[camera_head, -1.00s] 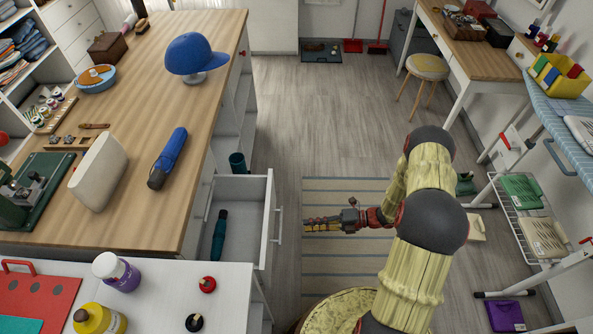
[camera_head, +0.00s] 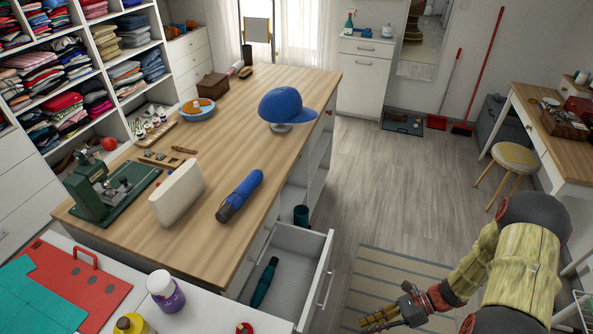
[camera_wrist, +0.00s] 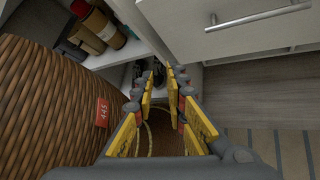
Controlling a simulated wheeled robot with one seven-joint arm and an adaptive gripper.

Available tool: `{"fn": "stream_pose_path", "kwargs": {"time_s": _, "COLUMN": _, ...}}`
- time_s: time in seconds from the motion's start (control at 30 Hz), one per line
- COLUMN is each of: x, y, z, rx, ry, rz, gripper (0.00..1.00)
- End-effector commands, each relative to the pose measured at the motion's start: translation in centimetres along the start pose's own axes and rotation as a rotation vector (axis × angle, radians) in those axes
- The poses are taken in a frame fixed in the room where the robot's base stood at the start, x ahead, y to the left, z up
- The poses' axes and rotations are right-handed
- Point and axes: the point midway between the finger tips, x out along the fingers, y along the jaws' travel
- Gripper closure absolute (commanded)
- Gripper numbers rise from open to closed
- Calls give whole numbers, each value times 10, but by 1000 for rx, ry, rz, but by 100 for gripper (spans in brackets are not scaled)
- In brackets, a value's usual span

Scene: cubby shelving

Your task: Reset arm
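My gripper (camera_head: 388,318) is at the lower right in the head view, over the striped rug and right of the open drawer (camera_head: 312,249). My arm reaches it from the right edge. In the wrist view, my gripper (camera_wrist: 163,92) has its yellow-padded fingers apart, with nothing between them. A wicker basket (camera_wrist: 45,95) with a red tag (camera_wrist: 102,113) is close at its left there. A drawer front (camera_wrist: 225,20) with a metal handle is above right.
A dark teal bottle-like object (camera_head: 264,282) lies in the open drawer. The wooden worktop (camera_head: 225,120) holds a blue cap (camera_head: 285,105), a blue flashlight-like object (camera_head: 240,195) and a cream block (camera_head: 176,193). Grey floor (camera_head: 400,190) is clear beyond the rug. A stool (camera_head: 516,158) stands at right.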

Motion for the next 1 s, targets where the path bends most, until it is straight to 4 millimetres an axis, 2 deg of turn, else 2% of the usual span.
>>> {"fn": "stream_pose_path", "kwargs": {"time_s": 0.2, "x": -44, "y": 36, "z": 34, "rx": -430, "ry": 250, "rz": 55, "gripper": 86}}
{"fn": "stream_pose_path", "kwargs": {"time_s": 0.5, "x": -97, "y": 81, "z": 84, "rx": -928, "ry": 568, "rz": 157, "gripper": 86}}
{"fn": "stream_pose_path", "kwargs": {"time_s": 0.8, "x": -137, "y": 125, "z": 138, "rx": -1319, "ry": 876, "rz": 246, "gripper": 86}}
{"fn": "stream_pose_path", "kwargs": {"time_s": 1.0, "x": -156, "y": 156, "z": 176, "rx": -1516, "ry": 1073, "rz": 269, "gripper": 86}}
